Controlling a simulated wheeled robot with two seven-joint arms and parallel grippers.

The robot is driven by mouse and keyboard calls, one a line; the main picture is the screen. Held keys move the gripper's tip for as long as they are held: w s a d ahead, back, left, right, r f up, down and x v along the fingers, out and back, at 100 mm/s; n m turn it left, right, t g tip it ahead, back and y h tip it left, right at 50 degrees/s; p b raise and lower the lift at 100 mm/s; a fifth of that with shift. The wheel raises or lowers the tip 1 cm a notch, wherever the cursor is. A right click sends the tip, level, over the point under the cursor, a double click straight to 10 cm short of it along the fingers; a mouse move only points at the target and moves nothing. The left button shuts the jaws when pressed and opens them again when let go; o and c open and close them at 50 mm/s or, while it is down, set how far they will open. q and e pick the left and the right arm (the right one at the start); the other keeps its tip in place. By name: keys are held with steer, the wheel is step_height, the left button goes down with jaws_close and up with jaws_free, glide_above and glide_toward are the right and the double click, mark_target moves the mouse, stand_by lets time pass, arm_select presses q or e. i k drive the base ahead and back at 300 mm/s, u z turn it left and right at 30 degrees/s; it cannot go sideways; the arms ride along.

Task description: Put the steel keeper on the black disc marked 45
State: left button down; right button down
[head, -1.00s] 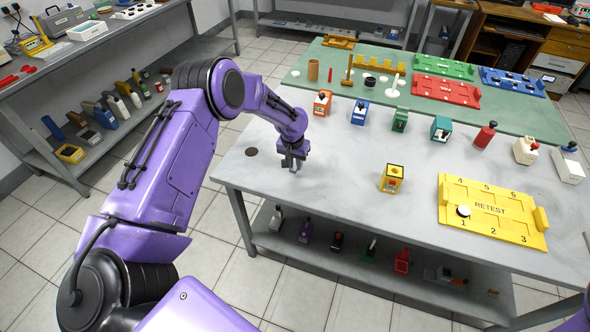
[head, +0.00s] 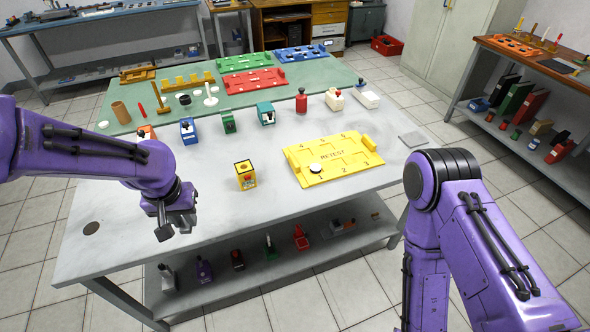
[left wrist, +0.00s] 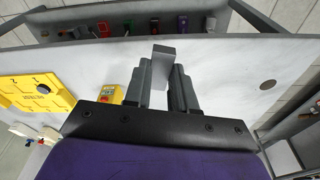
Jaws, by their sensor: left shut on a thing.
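My left gripper (head: 177,222) is over the left part of the grey table. In the left wrist view its fingers (left wrist: 160,85) are shut on a small grey steel block, the keeper (left wrist: 164,52), which sticks out past the fingertips. In the head view the keeper (head: 163,233) hangs below the gripper; its gap to the tabletop is hard to judge. A flat dark disc (head: 91,228) lies left of the gripper; it also shows in the left wrist view (left wrist: 267,84). No number 45 is readable on any disc. My right gripper is out of view.
Small coloured holders line the back. The table's front is mostly clear.

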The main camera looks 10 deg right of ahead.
mark_target(316, 167)
steer(key=u, duration=0.05)
steer(key=k, duration=0.45)
steer(key=z, duration=1)
steer(key=i, duration=0.7)
steer(key=z, duration=0.25)
